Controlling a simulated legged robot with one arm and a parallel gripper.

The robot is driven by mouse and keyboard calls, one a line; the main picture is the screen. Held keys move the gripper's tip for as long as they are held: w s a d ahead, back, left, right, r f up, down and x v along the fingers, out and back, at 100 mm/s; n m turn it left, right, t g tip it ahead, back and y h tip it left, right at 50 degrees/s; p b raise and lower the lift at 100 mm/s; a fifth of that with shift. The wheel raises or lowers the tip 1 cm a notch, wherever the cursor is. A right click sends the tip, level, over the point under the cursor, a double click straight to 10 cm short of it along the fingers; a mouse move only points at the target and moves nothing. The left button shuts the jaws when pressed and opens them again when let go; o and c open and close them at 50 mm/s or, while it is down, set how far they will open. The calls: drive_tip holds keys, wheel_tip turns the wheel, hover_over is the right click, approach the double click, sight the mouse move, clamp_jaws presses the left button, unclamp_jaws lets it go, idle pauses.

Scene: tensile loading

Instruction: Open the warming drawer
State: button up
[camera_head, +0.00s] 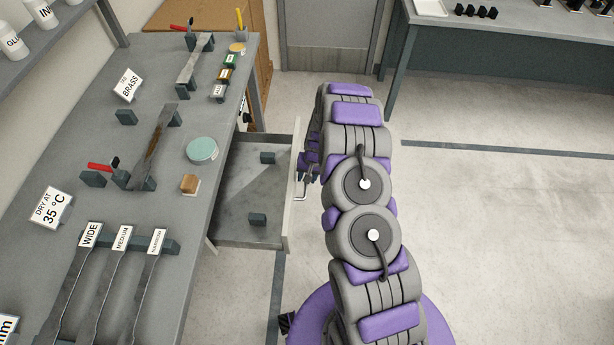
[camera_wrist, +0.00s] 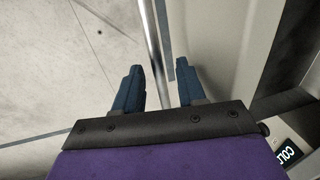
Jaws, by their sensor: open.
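A grey drawer (camera_head: 291,222) stands pulled out from under the left workbench, its inside visible with two dark blocks in it. I cannot read any label on its front. A metal bar handle (camera_head: 302,197) runs along its front face; the bar (camera_wrist: 153,45) also shows in the wrist view. My gripper (camera_wrist: 159,65) is open, with one dark blue finger on each side of the bar. I cannot tell whether either finger touches it. In the head view my arm reaches to the drawer front and mostly hides the gripper.
The workbench (camera_head: 60,150) carries metal strips, dark blocks, signs and a green round dish (camera_head: 201,149). A second bench (camera_head: 500,30) stands at the back right. The floor (camera_head: 500,230) at right is clear.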

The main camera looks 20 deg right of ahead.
drive_tip(key=s+d+r+p, duration=0.1)
drive_tip(key=d+r+p, duration=0.1)
drive_tip(key=r, duration=1.5)
drive_tip(key=shift+d, duration=0.55)
drive_tip(key=s+a+r+n+g, duration=0.1)
drive_tip(key=s+a+r, duration=0.2)
drive_tip(key=s+r, duration=0.45)
drive_tip(key=s+a+r+n, duration=0.1)
drive_tip(key=s+a+r, duration=0.4)
drive_tip(key=r, duration=0.4)
drive_tip(key=s+r+n+h, duration=0.1)
drive_tip(key=s+r, duration=0.3)
drive_tip(key=s, duration=1)
drive_tip(key=s+r+n+g+h, duration=0.1)
drive_tip(key=s+r, duration=0.3)
drive_tip(key=s, duration=1)
drive_tip(key=shift+d+r+b, duration=0.3)
drive_tip(key=shift+d+b, duration=0.05)
